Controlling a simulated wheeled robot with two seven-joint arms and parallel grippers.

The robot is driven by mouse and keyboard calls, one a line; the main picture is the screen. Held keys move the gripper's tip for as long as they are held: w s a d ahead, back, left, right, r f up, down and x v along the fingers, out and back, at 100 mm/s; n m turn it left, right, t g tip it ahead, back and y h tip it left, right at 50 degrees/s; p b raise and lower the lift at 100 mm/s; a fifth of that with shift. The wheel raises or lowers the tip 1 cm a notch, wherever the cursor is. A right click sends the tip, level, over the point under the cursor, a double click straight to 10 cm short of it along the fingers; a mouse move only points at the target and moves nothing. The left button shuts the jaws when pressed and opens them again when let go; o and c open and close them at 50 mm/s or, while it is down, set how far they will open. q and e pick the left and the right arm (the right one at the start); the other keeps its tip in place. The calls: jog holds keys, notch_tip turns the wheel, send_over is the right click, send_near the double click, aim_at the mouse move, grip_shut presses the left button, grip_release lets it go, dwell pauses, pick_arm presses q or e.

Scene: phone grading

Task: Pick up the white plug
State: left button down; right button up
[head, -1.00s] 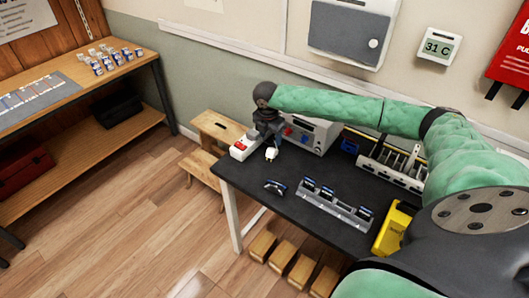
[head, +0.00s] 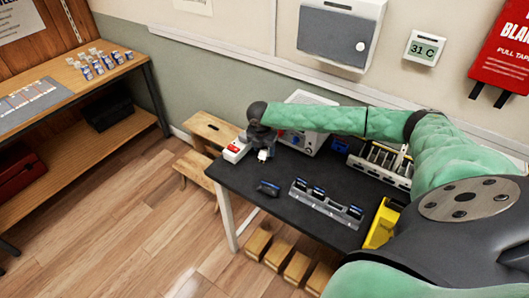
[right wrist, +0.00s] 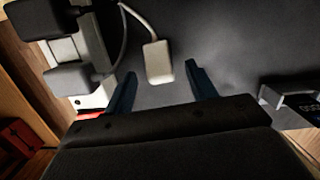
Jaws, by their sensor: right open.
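The white plug (right wrist: 158,62) hangs on or lies at the end of a pale cable in the right wrist view, over the dark table top. It also shows as a small white block in the head view (head: 263,155). My right gripper (right wrist: 160,82) is open, with one blue finger on each side of the plug's lower end. The plug sits between the fingers, apart from both. In the head view my right gripper (head: 262,146) is at the table's left end, partly hidden by its own wrist. My left gripper is not in view.
A white power strip (head: 236,150) with a red part lies left of my gripper. A grey instrument box (head: 305,120) stands behind. A dark phone (head: 268,188) and a grey rack (head: 325,205) lie in front. A yellow bin (head: 382,225) stands right.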

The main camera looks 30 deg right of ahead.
jog(key=shift+d+f, duration=0.1)
jog(key=shift+f, duration=0.9)
jog(key=shift+c, duration=0.3)
jog(key=c, duration=1.2)
jog(key=shift+o, duration=0.2)
jog(key=shift+r, duration=0.1)
